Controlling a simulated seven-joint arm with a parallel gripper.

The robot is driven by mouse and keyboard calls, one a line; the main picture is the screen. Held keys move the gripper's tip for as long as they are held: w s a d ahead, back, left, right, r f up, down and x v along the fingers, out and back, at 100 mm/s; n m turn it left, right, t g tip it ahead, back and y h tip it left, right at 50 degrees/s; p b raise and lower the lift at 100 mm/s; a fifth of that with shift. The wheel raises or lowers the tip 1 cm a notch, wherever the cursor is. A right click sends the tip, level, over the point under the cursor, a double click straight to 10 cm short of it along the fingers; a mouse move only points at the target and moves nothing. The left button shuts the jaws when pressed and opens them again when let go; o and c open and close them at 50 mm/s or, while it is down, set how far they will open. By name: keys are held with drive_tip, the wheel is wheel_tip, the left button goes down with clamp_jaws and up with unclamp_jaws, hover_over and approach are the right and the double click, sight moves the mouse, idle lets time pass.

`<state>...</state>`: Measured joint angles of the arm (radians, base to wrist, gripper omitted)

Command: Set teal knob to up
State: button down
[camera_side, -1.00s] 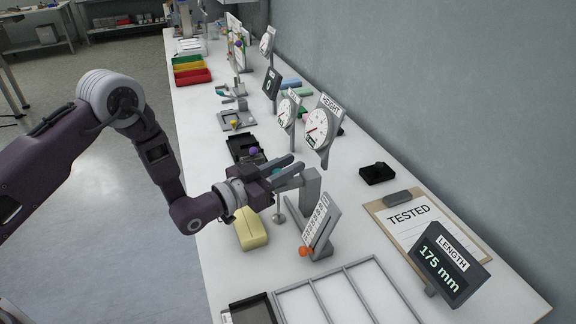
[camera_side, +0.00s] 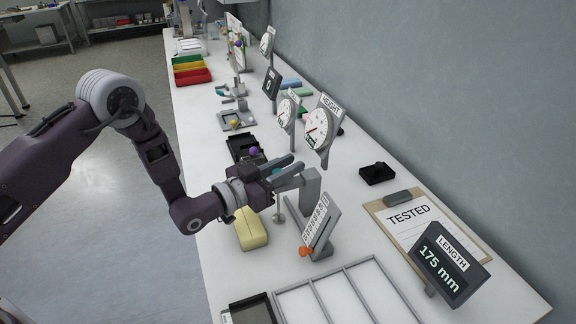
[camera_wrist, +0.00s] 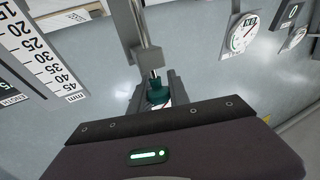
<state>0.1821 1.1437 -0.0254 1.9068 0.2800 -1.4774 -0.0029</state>
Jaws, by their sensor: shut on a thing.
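The teal knob (camera_wrist: 157,92) shows in the wrist view at the bottom end of a grey post, between my fingers. In the side view only a small teal patch of it (camera_side: 277,172) shows; my fingers hide the rest. My gripper (camera_side: 283,171) is shut on the knob beside a grey upright block (camera_side: 311,187). The knob's exact setting is hard to read because my gripper covers much of it.
A tilted scale plate (camera_side: 316,222) with an orange knob (camera_side: 305,251) stands close by. A yellow block (camera_side: 252,228) lies near the table's front edge. Dial gauges (camera_side: 320,128) stand behind. A LENGTH display (camera_side: 447,265) reads 175 mm, beside a TESTED clipboard (camera_side: 405,218).

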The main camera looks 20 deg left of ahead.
wheel_tip(320, 180, up, 6)
drive_tip(key=shift+r, duration=0.1)
idle(0.4)
drive_tip(key=c, duration=1.2)
unclamp_jaws()
drive_tip(key=shift+c, duration=0.2)
drive_tip(key=v, duration=0.7)
